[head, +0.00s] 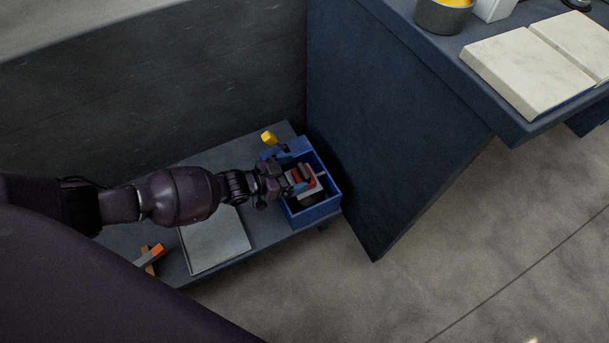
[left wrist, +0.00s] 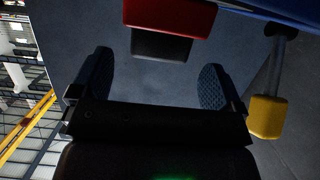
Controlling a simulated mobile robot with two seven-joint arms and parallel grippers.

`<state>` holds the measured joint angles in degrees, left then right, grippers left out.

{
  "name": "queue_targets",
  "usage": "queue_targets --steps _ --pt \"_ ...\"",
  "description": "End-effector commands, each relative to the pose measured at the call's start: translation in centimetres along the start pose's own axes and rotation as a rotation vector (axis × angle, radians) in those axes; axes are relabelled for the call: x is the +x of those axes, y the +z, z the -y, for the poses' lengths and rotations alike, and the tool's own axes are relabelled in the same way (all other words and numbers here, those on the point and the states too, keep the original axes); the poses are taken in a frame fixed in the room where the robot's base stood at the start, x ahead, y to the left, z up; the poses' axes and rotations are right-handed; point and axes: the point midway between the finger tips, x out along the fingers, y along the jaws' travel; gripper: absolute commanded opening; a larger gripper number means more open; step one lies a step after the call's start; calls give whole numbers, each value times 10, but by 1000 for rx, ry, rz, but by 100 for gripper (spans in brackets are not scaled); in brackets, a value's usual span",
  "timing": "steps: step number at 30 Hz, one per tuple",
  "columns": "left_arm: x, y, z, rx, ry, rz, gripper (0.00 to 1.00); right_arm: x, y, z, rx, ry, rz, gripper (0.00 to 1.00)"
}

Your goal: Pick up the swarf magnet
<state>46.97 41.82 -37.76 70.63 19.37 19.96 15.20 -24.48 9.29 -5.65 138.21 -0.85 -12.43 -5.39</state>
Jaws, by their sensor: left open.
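A red and grey piece (head: 312,179), which looks like the swarf magnet, is in the blue bin (head: 322,211) at the right end of the low bench. In the left wrist view a red block (left wrist: 170,14) with a dark grey part below it shows at the top. My left gripper (head: 286,184) is at the bin, its fingers close to the red and grey piece. In the left wrist view my left gripper (left wrist: 156,82) is open with nothing between its fingertips. The gripper partly hides the bin and its contents in the head view. My right gripper is out of view.
A yellow-ended tool (head: 269,138) stands at the bin's back; its yellow end (left wrist: 267,117) shows right of my fingers. A grey plate (head: 214,245) and orange-tipped pieces (head: 155,252) lie on the low bench. A dark blue panel (head: 400,125) rises close to the bin's right.

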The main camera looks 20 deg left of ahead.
Motion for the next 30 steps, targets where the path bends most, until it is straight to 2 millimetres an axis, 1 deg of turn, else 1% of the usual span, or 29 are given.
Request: queue_targets --steps 1,7,10,17,30 --pt "8 8 -3 -5 3 6 94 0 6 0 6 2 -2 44" --pt "30 6 -2 -3 3 4 94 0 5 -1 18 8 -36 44" --pt "34 5 -2 -2 2 4 94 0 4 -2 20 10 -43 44" --pt "35 2 -1 -1 1 2 94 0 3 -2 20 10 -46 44" --pt "35 2 -1 -1 1 0 26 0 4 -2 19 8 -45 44"
